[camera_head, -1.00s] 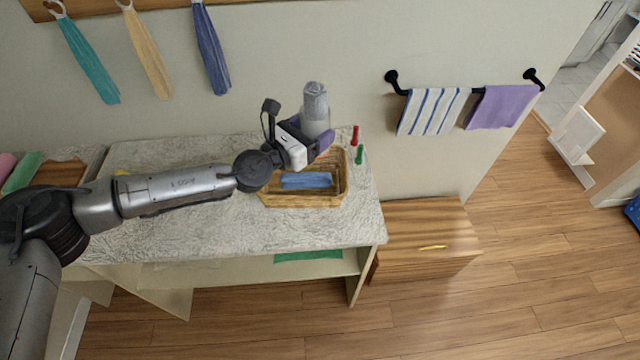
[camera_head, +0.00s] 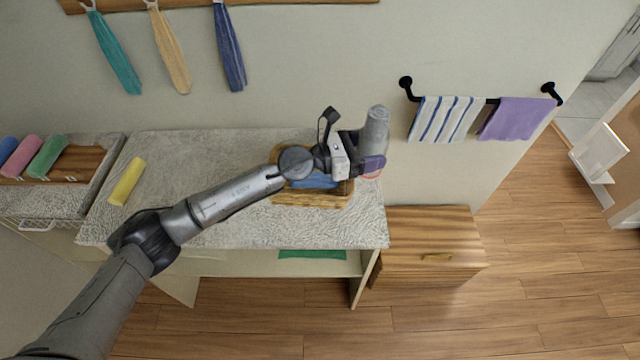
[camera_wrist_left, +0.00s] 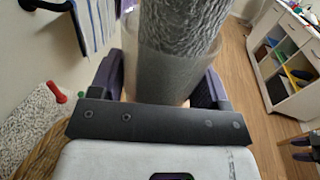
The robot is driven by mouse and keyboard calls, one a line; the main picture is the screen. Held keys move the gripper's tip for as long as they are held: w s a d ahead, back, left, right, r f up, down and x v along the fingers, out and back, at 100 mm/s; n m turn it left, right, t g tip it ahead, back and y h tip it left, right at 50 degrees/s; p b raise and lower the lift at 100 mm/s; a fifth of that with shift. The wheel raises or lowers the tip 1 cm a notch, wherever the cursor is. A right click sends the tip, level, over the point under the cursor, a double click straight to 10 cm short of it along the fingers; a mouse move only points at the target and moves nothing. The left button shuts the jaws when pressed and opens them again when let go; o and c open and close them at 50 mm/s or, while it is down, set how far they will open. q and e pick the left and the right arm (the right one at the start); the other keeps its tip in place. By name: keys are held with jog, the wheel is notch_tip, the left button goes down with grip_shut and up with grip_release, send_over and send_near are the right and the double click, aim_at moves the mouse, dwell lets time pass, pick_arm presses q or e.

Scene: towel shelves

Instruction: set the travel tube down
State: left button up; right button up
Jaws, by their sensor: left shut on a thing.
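The travel tube (camera_head: 376,130) is a grey, textured, clear-walled cylinder. It stands roughly upright in my left gripper (camera_head: 370,164), above the right end of the counter, right of the wicker basket (camera_head: 312,201). In the left wrist view the tube (camera_wrist_left: 175,50) fills the space between the two dark purple fingers, which are shut on it.
The marbled counter (camera_head: 230,225) ends just right of the tube. The basket holds a blue towel (camera_head: 314,180). A wall rail carries a striped towel (camera_head: 443,119) and a purple towel (camera_head: 517,118). A wooden cabinet (camera_head: 430,225) stands lower right. A red peg (camera_wrist_left: 57,92) shows in the wrist view.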

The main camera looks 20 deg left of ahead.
pick_arm(q)
jog(key=shift+f, duration=0.2)
jog(key=shift+w+a+f+b, duration=0.5)
jog(key=shift+a+f, duration=1.3)
jog(key=shift+w+a+f+b, duration=0.5)
jog(key=shift+w+a+f, duration=0.05)
jog(key=shift+a+f, duration=1.2)
jog(key=shift+w+a+f+b, duration=0.5)
jog(key=shift+a+f, duration=1.3)
jog(key=shift+f, duration=0.1)
jog(key=shift+a+f+b, duration=0.1)
jog(key=shift+f+b, duration=0.5)
jog(key=shift+b, duration=0.25)
jog(key=o, duration=0.9)
jog(key=shift+f, duration=0.2)
jog(key=shift+o, duration=0.2)
jog(key=shift+r, duration=0.1)
